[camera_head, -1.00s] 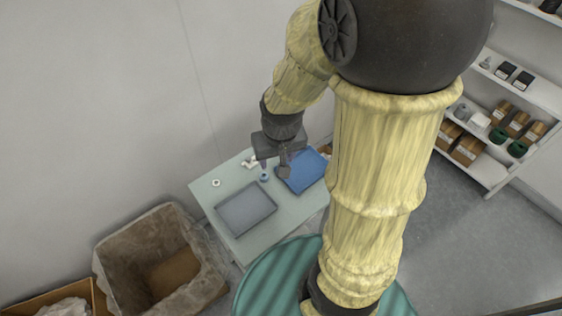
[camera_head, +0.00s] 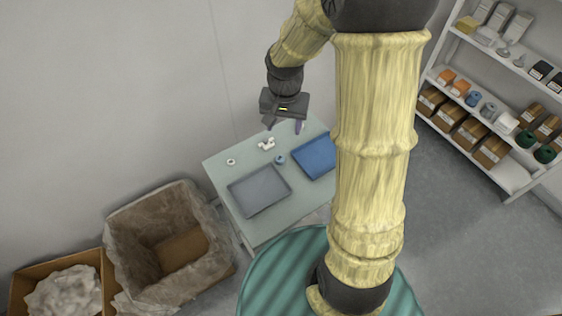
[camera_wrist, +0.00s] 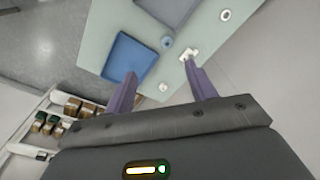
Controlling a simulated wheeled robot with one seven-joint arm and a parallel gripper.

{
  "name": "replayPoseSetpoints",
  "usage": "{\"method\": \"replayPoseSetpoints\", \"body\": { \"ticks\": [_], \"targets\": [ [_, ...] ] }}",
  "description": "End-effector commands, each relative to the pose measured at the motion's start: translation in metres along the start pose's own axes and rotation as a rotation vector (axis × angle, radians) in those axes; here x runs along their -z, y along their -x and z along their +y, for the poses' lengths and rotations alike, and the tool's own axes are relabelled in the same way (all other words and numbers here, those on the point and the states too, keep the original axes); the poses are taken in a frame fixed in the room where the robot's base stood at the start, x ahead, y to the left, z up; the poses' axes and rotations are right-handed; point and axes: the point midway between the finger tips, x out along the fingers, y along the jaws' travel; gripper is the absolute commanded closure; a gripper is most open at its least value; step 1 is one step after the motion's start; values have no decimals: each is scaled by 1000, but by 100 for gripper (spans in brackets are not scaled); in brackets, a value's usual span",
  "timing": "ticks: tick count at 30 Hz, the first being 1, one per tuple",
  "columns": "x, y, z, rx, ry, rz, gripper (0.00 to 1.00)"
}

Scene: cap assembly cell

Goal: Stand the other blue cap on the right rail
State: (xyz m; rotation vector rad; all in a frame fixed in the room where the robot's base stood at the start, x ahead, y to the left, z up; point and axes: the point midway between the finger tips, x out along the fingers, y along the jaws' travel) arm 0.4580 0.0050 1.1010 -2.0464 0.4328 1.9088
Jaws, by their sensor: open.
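A small blue cap (camera_head: 280,160) stands on the pale green table (camera_head: 222,178), between the grey tray and the blue tray; it also shows in the wrist view (camera_wrist: 167,42). A small white branched part (camera_head: 266,144) lies close behind it, also in the wrist view (camera_wrist: 190,53). My gripper (camera_head: 284,125) is open and empty, raised above the far side of the table. In the wrist view its two purple fingers (camera_wrist: 160,72) are spread apart. I cannot make out a right rail or a second blue cap on the table.
A grey tray (camera_head: 238,197) and a blue tray (camera_head: 298,172) lie on the table, looking empty. A white ring (camera_head: 231,162) lies at its left. A lined bin (camera_head: 125,235) stands at left, a stocked shelf (camera_head: 440,112) at right.

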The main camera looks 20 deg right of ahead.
Motion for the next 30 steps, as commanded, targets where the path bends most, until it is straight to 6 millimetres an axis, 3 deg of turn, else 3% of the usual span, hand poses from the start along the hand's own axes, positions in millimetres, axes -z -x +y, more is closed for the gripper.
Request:
{"method": "replayPoseSetpoints", "body": {
  "ticks": [1,3,7,20,30],
  "targets": [
    [13,-17,-6,-7,-59,-21,44],
    [26,-28,-12,-15,-134,-41,44],
    [39,-38,-18,-26,-219,-62,44],
    [40,-43,-18,-29,-230,-65,44],
    [35,-97,-17,-31,-230,-69,44]
  ]
}}
